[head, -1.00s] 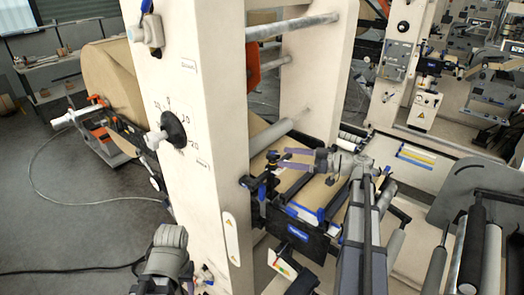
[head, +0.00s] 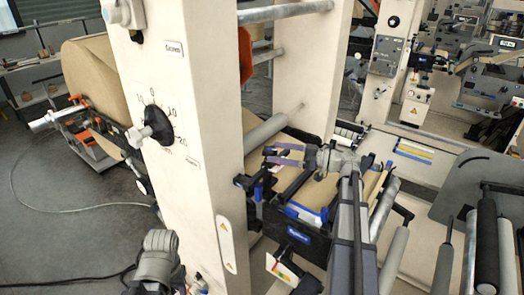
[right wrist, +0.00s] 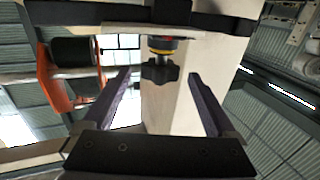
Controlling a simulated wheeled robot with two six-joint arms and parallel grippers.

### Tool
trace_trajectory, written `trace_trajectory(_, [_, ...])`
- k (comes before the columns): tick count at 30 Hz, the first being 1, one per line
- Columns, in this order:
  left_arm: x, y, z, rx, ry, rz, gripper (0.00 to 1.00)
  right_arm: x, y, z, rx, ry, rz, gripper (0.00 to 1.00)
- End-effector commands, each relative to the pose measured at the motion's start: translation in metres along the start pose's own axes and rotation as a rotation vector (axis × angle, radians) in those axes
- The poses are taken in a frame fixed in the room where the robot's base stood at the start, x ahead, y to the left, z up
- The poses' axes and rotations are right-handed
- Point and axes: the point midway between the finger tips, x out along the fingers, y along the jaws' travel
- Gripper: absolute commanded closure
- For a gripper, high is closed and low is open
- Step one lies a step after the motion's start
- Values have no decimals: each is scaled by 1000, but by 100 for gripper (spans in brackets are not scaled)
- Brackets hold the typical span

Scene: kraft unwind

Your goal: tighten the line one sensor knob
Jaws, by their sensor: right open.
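A black lobed knob (right wrist: 160,72) with a yellow and red ring above it shows in the right wrist view, under a dark plate. It sits between and beyond the two finger tips, apart from both. My right gripper (right wrist: 158,88) is open and empty. In the head view my right gripper (head: 284,155) has its purple fingers pointing left, close to the dark sensor bracket (head: 257,187) beside the cream pillar. The knob itself is too small or covered to make out there. My left arm's grey joint shows at the bottom left, but its fingers do not.
The cream pillar (head: 178,120) carries a black dial (head: 159,125) with a light handle on its left face. A grey roller (head: 270,133) and brown web lie behind my right gripper. Several rollers stand at the lower right.

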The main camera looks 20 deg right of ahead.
Motion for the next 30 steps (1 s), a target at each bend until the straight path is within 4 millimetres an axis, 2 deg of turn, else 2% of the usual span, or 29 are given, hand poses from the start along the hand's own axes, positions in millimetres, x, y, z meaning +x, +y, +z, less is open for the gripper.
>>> trace_trajectory(3, [0, 0, 0, 0, 0, 0, 45, 21, 0, 0, 0, 0, -3, 8])
trace_trajectory(10, [0, 0, 0, 0, 0, 0, 45, 49, 0, 0, 0, 0, -2, 8])
trace_trajectory(15, [0, 0, 0, 0, 0, 0, 45, 58, 0, 0, 0, 0, -1, 8])
trace_trajectory(23, [0, 0, 0, 0, 0, 0, 45, 58, 0, 0, 0, 0, -1, 8])
trace_trajectory(30, [0, 0, 0, 0, 0, 0, 45, 58, 0, 0, 0, 0, 0, 34])
